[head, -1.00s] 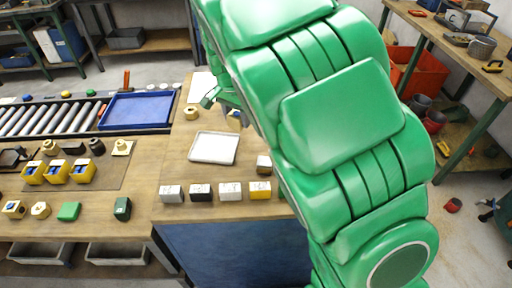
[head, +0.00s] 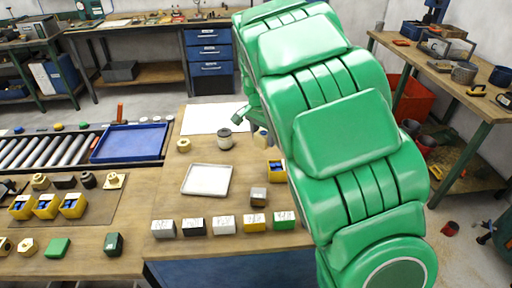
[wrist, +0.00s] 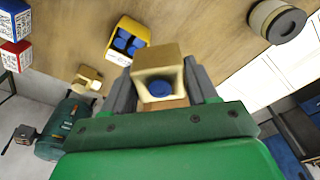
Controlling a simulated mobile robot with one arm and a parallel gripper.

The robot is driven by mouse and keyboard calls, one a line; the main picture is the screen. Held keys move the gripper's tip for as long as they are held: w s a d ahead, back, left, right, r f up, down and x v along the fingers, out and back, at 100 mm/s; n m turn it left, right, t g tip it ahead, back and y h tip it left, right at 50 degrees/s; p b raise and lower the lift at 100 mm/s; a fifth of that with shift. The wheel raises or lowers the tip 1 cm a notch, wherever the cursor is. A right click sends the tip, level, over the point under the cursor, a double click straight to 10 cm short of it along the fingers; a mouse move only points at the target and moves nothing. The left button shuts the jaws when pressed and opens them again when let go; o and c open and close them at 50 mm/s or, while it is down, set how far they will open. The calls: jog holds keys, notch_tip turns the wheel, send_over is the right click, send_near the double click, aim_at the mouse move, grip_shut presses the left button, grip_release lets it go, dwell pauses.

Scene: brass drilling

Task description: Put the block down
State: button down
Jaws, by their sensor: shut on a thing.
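My gripper (wrist: 158,92) is shut on a tan, brass-coloured block (wrist: 157,58) in the wrist view. The block has a square pale recess with a round blue centre facing the camera. The dark fingers sit on its left and right sides. The wooden workbench (wrist: 190,22) lies beyond the block; I cannot tell whether they touch. In the head view my green arm hides most of the gripper and the held block.
A yellow bin with blue inside (wrist: 127,42) is close to the held block. A grey round pot (head: 225,139), white tray (head: 206,180), white sheet (head: 212,118) and a small brass-and-grey block (head: 258,197) are on the bench. Several labelled blocks line the front edge. Bare wood shows between them.

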jog(key=w+f, duration=0.2)
jog(key=w, duration=0.1)
jog(key=w+f, duration=0.2)
jog(key=w, duration=0.1)
jog(key=w+f, duration=0.3)
jog(key=shift+w+a, duration=0.15)
jog(key=shift+a, duration=0.25)
jog(key=shift+w+a+f, duration=0.1)
jog(key=shift+w+f, duration=0.65)
jog(key=shift+f, duration=1.6)
jog(key=shift+c, duration=1.6)
grip_release()
jog(key=shift+f, duration=0.15)
notch_tip(320, 180, up, 12)
jog(key=s+a, duration=0.1)
